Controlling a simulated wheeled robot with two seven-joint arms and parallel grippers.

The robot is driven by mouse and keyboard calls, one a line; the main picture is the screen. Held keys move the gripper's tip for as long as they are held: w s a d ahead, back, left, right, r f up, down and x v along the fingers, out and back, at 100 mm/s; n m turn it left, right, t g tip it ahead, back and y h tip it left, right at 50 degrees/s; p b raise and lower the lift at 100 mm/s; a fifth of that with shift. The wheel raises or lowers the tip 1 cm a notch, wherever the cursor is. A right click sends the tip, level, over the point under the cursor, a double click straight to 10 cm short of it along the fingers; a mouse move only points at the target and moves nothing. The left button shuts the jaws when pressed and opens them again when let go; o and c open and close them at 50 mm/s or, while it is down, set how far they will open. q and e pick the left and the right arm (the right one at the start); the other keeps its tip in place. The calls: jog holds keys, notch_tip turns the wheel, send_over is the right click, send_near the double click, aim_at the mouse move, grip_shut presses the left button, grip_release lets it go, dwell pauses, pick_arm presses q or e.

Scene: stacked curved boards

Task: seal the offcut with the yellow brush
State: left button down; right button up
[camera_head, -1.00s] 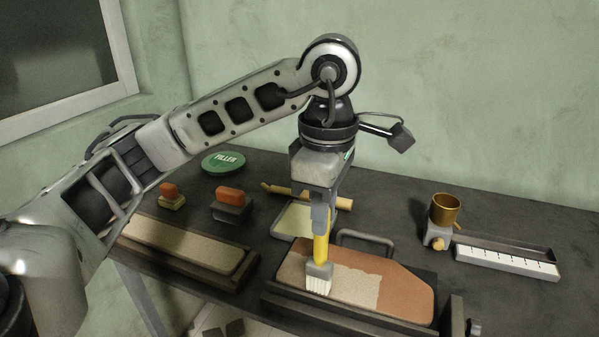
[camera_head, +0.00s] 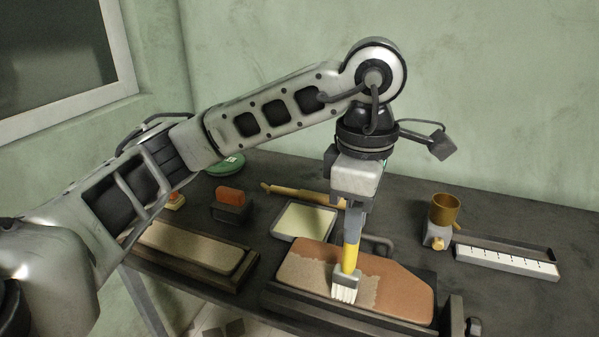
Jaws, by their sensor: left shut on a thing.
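My left gripper (camera_head: 355,207) is shut on the yellow brush (camera_head: 350,257) and holds it nearly upright, bristles down. The pale bristles are at the front half of a reddish-brown board with a clipped corner (camera_head: 405,290), and look to be touching it. I take this board to be the offcut. A paler, ragged-edged patch (camera_head: 310,275) covers its front left part, and the right end is plain reddish-brown. The board lies in a dark holder (camera_head: 330,312) at the table's front. My right gripper is not in view.
A tan board (camera_head: 190,245) lies in a dark tray on the left. A shallow pale-filled tray (camera_head: 304,221), a rolling pin (camera_head: 290,192) and an orange-topped block (camera_head: 230,198) stand behind. A brass cup (camera_head: 444,209) and a white marked strip (camera_head: 505,262) are on the right.

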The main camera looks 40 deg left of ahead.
pick_arm(q)
jog(key=shift+w+d, duration=0.2)
jog(key=shift+d, duration=0.4)
jog(key=shift+w+d, duration=0.2)
jog(key=shift+d, duration=0.6)
jog(key=shift+w+d, duration=0.15)
jog(key=shift+d, duration=0.6)
jog(key=shift+w+a+b, duration=0.2)
jog(key=shift+w+b, duration=0.1)
jog(key=shift+w, duration=0.45)
